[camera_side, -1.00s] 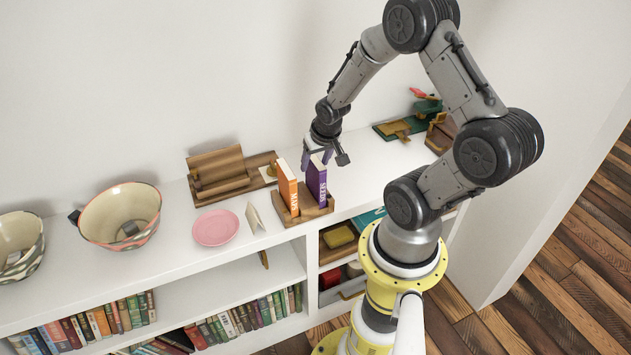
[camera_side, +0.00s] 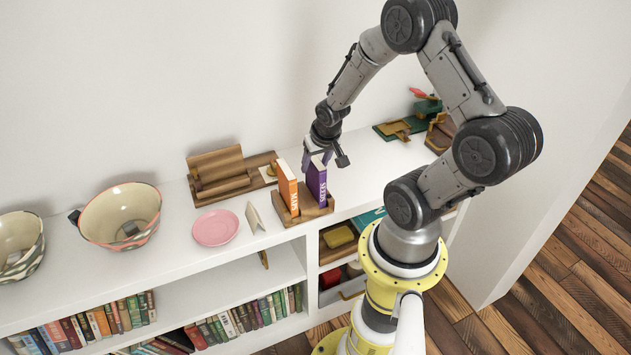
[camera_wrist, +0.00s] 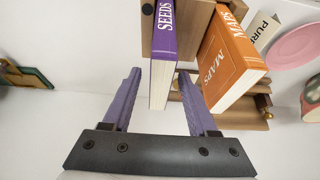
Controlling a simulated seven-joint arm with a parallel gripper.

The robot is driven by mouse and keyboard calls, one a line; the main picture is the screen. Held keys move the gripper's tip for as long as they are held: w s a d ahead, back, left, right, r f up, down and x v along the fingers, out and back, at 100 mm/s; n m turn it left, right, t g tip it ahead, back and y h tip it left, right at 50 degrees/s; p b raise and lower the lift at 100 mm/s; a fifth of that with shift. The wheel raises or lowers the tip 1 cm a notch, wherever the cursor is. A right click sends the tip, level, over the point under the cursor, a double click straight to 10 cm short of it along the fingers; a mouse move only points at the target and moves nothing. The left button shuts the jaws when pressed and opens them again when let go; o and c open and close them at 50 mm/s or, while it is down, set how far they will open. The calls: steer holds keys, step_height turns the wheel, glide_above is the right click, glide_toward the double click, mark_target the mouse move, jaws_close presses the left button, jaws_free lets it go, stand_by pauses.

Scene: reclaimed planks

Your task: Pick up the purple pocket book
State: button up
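The purple pocket book (camera_side: 317,182), marked SEEDS, stands upright on a small wooden stand (camera_side: 313,212). An orange book (camera_side: 288,187), marked MAPS, stands to its left on the same stand. My gripper (camera_side: 326,161) is at the top of the purple book. In the wrist view my gripper (camera_wrist: 157,92) is open, with its two fingers spread on either side of the purple book (camera_wrist: 164,60). Gaps show between the fingers and the book. The right finger is near the orange book (camera_wrist: 228,62).
A pink plate (camera_side: 215,228) and a small card (camera_side: 254,217) are to the left of the stand. A wooden tray (camera_side: 262,160) lies behind it. A patterned bowl (camera_side: 95,225) is farther left. Green and wooden items (camera_side: 398,127) lie at the right.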

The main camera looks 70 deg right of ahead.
jaws_close()
stand_by(1.2)
